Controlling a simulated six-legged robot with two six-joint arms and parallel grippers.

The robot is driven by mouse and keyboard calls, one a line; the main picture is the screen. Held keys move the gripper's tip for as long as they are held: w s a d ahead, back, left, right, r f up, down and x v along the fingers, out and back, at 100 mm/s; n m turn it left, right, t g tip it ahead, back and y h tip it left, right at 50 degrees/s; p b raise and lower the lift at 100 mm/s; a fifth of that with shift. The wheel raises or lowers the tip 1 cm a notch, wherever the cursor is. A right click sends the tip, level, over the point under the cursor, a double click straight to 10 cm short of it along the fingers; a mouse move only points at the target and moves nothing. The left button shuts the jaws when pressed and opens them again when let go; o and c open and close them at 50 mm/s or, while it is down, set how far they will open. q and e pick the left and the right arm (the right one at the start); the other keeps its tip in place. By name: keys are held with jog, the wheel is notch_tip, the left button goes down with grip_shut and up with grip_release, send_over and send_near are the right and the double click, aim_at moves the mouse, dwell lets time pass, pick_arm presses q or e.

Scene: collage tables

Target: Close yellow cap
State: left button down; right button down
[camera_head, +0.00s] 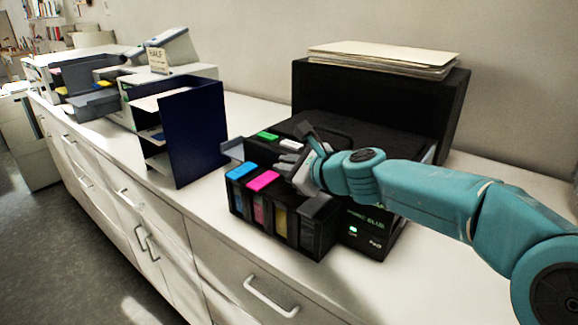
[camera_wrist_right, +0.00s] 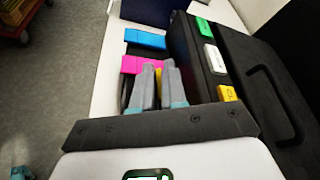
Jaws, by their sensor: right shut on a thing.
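A black ink tank unit (camera_head: 318,243) stands at the front of a black printer, with blue, magenta and yellow ink windows. My right gripper (camera_head: 292,166) is over its top and shut on the yellow cap. In the right wrist view, a strip of the yellow cap (camera_wrist_right: 165,76) shows between the grey fingers of my right gripper (camera_wrist_right: 160,80); the rest is hidden. In the head view the gripper hides this cap. The blue cap (camera_head: 242,172) and magenta cap (camera_head: 263,181) lie flat on the tank beside the gripper.
Green (camera_head: 268,136) and white (camera_head: 289,144) blocks sit on the printer top, with a yellow block (camera_wrist_right: 228,93) in line with them. A black box topped with papers (camera_head: 385,57) stands behind. A dark blue file holder (camera_head: 195,130) stands to the left on the white counter.

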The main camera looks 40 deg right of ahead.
jog(key=shift+a+f, duration=0.15)
jog(key=shift+f, duration=0.15)
jog(key=c, duration=1.4)
grip_release()
jog(key=shift+o, duration=0.7)
jog(key=shift+w, duration=0.2)
jog(key=shift+s+r, duration=0.35)
jog(key=shift+s, duration=0.2)
jog(key=p+v, duration=0.1)
jog(key=v, duration=1.4)
jog(key=shift+d, duration=0.25)
